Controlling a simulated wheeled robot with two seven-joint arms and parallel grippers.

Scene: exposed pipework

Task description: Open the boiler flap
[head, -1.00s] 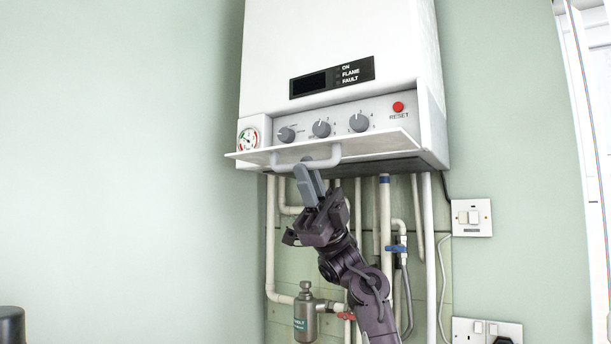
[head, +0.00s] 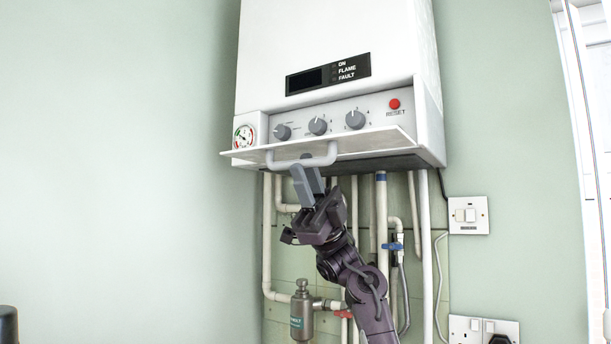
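The white boiler (head: 300,40) hangs on the wall. Its flap (head: 365,144) is folded down and juts forward, tilted, below the control panel, with the dials uncovered. A light grey bar handle (head: 328,156) is on the flap's front. My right gripper (head: 306,172) reaches up from below at the left part of this handle. Its two grey fingers are close together, with the bar appearing to pass between them, so it looks shut on the handle. The exact contact is partly hidden by the bar and the near finger. My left gripper is not in view.
White pipes (head: 382,210) run down below the boiler, behind my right arm. A metal canister (head: 302,312) sits low among them. A wall switch (head: 468,215) and sockets (head: 483,330) are at the right. The left wall is clear.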

